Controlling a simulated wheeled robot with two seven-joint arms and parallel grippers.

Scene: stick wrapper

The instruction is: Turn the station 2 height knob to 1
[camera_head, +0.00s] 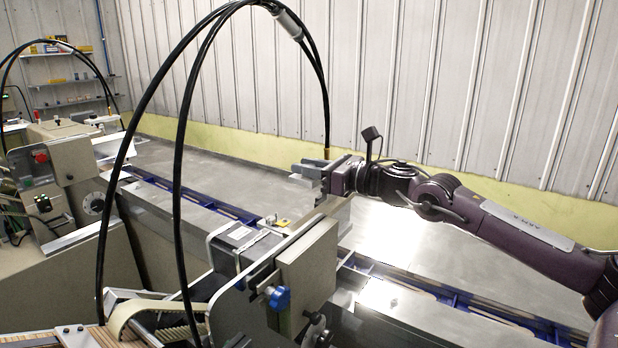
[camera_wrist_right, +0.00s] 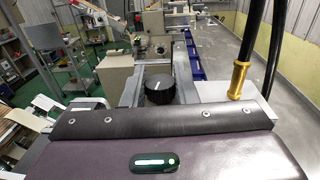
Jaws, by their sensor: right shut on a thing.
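My right gripper (camera_head: 308,172) comes in from the right in the head view, at the top of the beige station housing (camera_head: 308,262). In the right wrist view, the grey fingers of this gripper (camera_wrist_right: 158,80) stand on both sides of a round black knob (camera_wrist_right: 159,94) and are shut on it. A short white pointer line crosses the top of the knob, slightly slanted. I cannot read any scale or number around it. In the head view the gripper hides the knob. My left gripper is in neither view.
Black hoses (camera_head: 182,130) arch in front of the station. A blue knob (camera_head: 278,298) is on the near side of the housing. A blue-edged conveyor track (camera_head: 440,290) runs past. Another machine (camera_head: 62,150) stands at left. A brass fitting (camera_wrist_right: 240,80) shows right of the fingers.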

